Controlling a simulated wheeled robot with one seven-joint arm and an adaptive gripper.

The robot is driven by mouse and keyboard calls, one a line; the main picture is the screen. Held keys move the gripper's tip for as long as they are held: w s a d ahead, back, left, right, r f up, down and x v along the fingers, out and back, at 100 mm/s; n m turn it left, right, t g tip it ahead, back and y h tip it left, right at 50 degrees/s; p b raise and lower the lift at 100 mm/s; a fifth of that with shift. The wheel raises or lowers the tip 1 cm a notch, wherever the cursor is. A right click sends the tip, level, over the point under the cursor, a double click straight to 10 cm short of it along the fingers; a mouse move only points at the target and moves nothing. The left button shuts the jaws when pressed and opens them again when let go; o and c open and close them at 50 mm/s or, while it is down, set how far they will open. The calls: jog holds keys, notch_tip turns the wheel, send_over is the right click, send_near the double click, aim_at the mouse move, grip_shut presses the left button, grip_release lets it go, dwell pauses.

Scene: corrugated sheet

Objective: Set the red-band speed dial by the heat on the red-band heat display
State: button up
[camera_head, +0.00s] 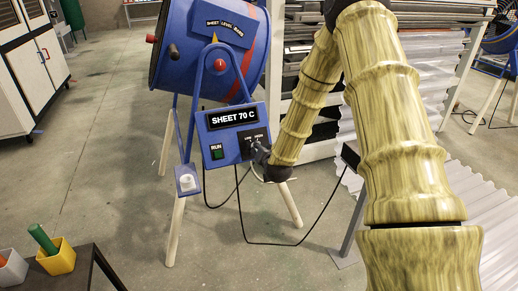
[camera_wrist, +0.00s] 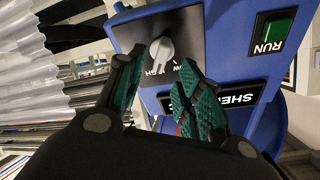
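The blue drum fan (camera_head: 185,55) has a red band (camera_head: 250,40) around its rim. Its blue control box (camera_head: 208,124) carries a black display (camera_head: 232,116) reading "SHEET 70 C". Right of a green RUN button (camera_head: 217,152) is a black dial plate with small low and high marks. In the wrist view, the pale grey speed dial (camera_wrist: 161,50) sits on this plate; I cannot tell its exact setting. My gripper (camera_wrist: 160,68) is open in front of it, its fingertips on either side of the dial's line. Contact is not clear. In the head view my gripper (camera_head: 258,152) hides the dial.
A white-capped blue bracket (camera_head: 187,182) juts out below left of the box. Pale legs and hanging black cables stand beneath. Corrugated sheets (camera_head: 460,150) and a rack are to the right. Another blue fan (camera_head: 502,38) shows at far right.

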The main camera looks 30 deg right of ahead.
jog(key=v, duration=0.6)
jog(key=shift+s, duration=0.15)
dwell(0.3)
